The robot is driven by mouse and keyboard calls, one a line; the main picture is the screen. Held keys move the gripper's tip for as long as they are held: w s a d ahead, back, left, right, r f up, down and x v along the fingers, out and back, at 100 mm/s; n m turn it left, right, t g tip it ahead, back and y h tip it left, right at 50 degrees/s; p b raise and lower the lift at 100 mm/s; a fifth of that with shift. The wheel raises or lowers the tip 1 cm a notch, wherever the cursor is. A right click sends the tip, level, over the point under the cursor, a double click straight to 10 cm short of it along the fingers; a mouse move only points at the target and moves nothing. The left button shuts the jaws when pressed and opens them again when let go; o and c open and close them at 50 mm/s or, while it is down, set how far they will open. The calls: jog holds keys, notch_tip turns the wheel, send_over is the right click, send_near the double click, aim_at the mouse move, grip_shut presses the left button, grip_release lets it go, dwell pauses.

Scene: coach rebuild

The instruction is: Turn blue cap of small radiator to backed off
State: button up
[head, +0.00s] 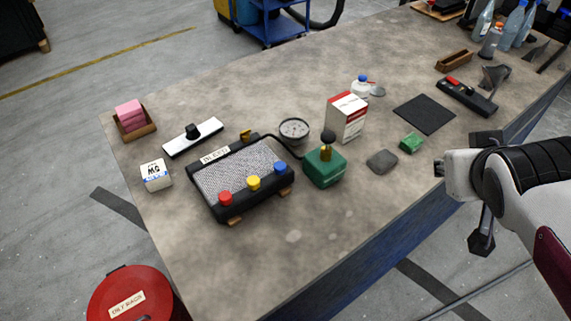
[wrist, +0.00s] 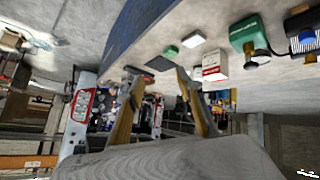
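The small radiator (head: 240,180) lies on the table left of centre in the head view, with a silver mesh core in a black frame. Its blue cap (head: 281,168) is at the right end of its near edge, beside a yellow cap (head: 253,182) and a red cap (head: 225,198). The blue cap's turn position is too small to read. My gripper (wrist: 158,88) is open and empty in the wrist view, its two fingers well apart. In the head view my arm is at the right, beyond the table's near edge, far from the radiator.
A green container (head: 324,168) with a black-knobbed brass top stands just right of the blue cap. A black hose (head: 284,148) runs between it and the radiator. A red-white box (head: 346,117), grey block (head: 382,161) and green block (head: 411,141) stand farther right. The table's near front is clear.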

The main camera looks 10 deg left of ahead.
aim_at(282, 166)
jog(key=w+a+r+n+t+y, duration=0.1)
jog(key=w+a+n+t+y, duration=0.35)
jog(key=w, duration=0.95)
jog(key=a+f+n+g+y, duration=0.1)
jog(key=a+f+n+y, duration=0.1)
jog(key=a, duration=0.3)
jog(key=a+f+n+g+y, duration=0.2)
jog(key=a+f+n+y, duration=0.1)
jog(key=a, duration=0.2)
jog(key=w+a+f+n+g+y, duration=0.1)
jog(key=a+f+n+g+y, duration=0.1)
jog(key=a, duration=0.3)
jog(key=shift+a+f+n+g, duration=0.25)
jog(key=shift+a+f+n, duration=0.05)
jog(key=shift+a+n, duration=0.15)
jog(key=s+a+f+n+g+y, duration=0.1)
jog(key=s+a+f+g+y, duration=0.2)
jog(key=s+f+g+y, duration=0.1)
jog(key=shift+s+f+n+g, duration=0.4)
jog(key=shift+s+f+g, duration=0.3)
jog(key=shift+s+f, duration=0.85)
jog(key=shift+s+a+r, duration=0.1)
jog(key=shift+s+r, duration=0.15)
jog(key=shift+r, duration=0.05)
jog(key=shift+x, duration=3.85)
